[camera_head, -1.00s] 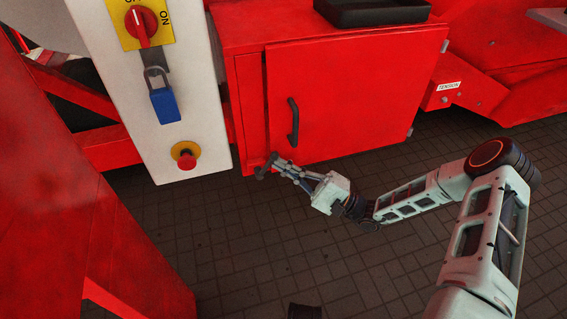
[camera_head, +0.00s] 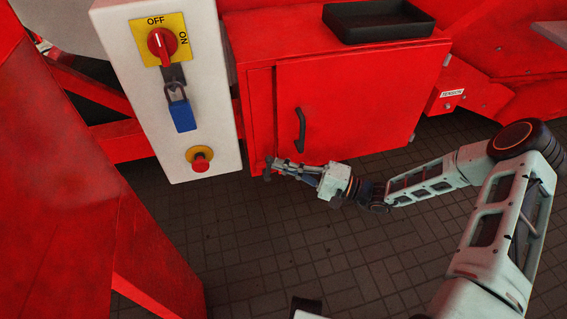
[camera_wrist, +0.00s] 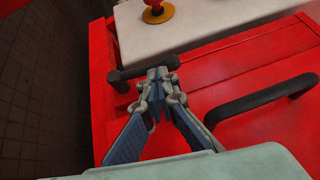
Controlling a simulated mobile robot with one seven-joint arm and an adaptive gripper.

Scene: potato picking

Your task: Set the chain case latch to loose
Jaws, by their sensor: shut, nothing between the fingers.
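The red chain case (camera_head: 345,100) has a closed door with a black handle (camera_head: 300,130); the handle also shows in the wrist view (camera_wrist: 258,100). A small dark latch (camera_head: 267,168) sits at the door's lower left edge. In the wrist view the latch (camera_wrist: 128,74) is a dark bar lying across, just beyond my fingertips. My gripper (camera_head: 277,164) is shut and empty. Its fingertips (camera_wrist: 160,82) are together at the latch bar and hide part of its middle. I cannot tell if they touch it.
A white switch panel (camera_head: 210,125) with a red rotary switch (camera_head: 161,44), blue padlock (camera_head: 182,115) and red stop button (camera_head: 200,160) stands left of the case. A black tray (camera_head: 378,20) lies on top of the case. The tiled floor in front is open.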

